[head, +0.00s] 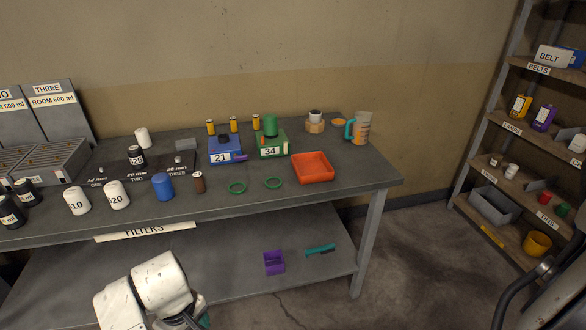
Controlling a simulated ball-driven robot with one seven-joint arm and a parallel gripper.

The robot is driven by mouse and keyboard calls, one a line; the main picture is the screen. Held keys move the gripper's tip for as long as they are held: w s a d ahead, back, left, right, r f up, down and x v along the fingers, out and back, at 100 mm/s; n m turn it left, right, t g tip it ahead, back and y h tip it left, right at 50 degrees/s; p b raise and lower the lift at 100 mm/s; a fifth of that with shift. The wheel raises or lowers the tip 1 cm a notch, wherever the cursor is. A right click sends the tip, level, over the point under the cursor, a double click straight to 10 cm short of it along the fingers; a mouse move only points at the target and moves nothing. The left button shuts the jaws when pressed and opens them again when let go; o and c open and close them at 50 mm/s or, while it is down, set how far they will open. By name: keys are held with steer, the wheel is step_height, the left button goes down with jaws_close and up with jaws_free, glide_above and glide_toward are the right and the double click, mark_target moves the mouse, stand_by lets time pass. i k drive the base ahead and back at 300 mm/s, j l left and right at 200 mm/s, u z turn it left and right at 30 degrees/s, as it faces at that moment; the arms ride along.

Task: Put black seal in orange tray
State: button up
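The orange tray (313,168) sits on the grey workbench (345,187) near its right end, and looks empty. I cannot make out a black seal anywhere in the head view. Two green rings (237,188) lie flat on the bench left of the tray, one further left than the other. White links of my arm show at the bottom left, in front of the bench. My gripper's fingertips do not show, so I cannot tell whether it holds anything.
A blue box marked 21 (226,150) and a green box marked 34 (271,145) stand behind the rings. A jug (361,128) stands at the back right. Cans and bottles line the left. A purple holder (273,262) sits on the lower shelf. Shelving (520,175) stands right.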

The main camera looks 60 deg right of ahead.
mark_target(313, 170)
steer(key=j+z, duration=0.15)
steer(key=z, duration=1.35)
